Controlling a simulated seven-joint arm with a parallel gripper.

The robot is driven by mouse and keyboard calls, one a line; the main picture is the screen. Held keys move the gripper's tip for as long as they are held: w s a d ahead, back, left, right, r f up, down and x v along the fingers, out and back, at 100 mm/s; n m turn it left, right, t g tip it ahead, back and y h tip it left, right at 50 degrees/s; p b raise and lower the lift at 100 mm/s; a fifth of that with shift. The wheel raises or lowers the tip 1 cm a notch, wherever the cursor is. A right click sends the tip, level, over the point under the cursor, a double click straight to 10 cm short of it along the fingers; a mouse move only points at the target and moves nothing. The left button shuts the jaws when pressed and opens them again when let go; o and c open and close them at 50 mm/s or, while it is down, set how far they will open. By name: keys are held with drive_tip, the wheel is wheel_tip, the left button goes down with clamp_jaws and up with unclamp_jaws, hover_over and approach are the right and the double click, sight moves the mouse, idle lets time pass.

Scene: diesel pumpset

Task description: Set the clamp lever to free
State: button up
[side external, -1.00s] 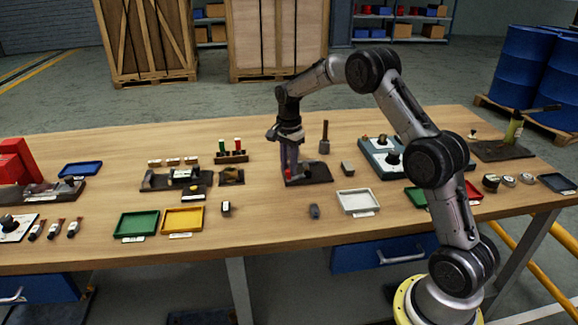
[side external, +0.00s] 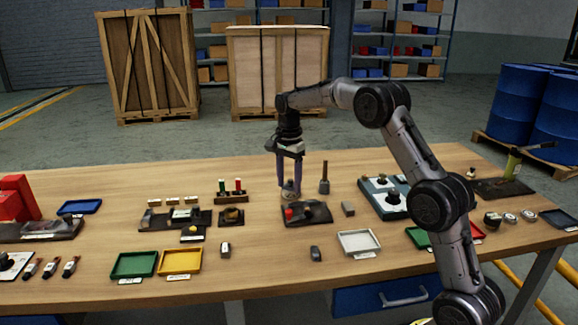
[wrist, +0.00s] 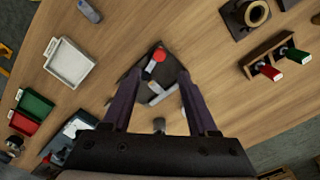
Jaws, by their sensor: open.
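A dark plate (side external: 322,217) in the middle of the table carries a small fixture with a red round knob (side external: 289,213). In the wrist view the red knob (wrist: 159,54) is near the top of the plate, with a light grey bar (wrist: 160,96) below it. The bar may be the clamp lever; I cannot tell its setting. My gripper (side external: 290,195) points down over the back left of the plate. It is open and empty. In the wrist view its fingers (wrist: 158,90) spread either side of the bar, and contact is not visible.
An upright dark tool (side external: 324,178) stands behind the plate. A small grey block (side external: 348,208) and white tray (side external: 360,242) are to the right. A stand with red and green pieces (side external: 231,194) is to the left.

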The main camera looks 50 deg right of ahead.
drive_tip(key=shift+r, duration=2.75)
drive_tip(key=s+a+r+n+t, duration=0.1)
drive_tip(key=s+a+r+t, duration=0.15)
drive_tip(key=a+r, duration=0.55)
drive_tip(key=s+a+r+n+t, duration=0.1)
drive_tip(key=s+a+r+n, duration=0.1)
drive_tip(key=s+a+r, duration=0.3)
drive_tip(key=s+r+n, duration=0.2)
drive_tip(key=s, duration=0.5)
drive_tip(key=s+a+f+n+t, duration=0.1)
drive_tip(key=s+a+f+n, duration=0.15)
drive_tip(key=s, duration=0.35)
drive_tip(key=s+a+f+n+t, duration=0.1)
drive_tip(key=s+a+n, duration=0.15)
drive_tip(key=s, duration=0.45)
drive_tip(key=s+f+n, duration=0.5)
drive_tip(key=f+n, duration=0.3)
drive_tip(key=f, duration=0.1)
drive_tip(key=shift+s+f, duration=0.2)
drive_tip(key=shift+s, duration=0.05)
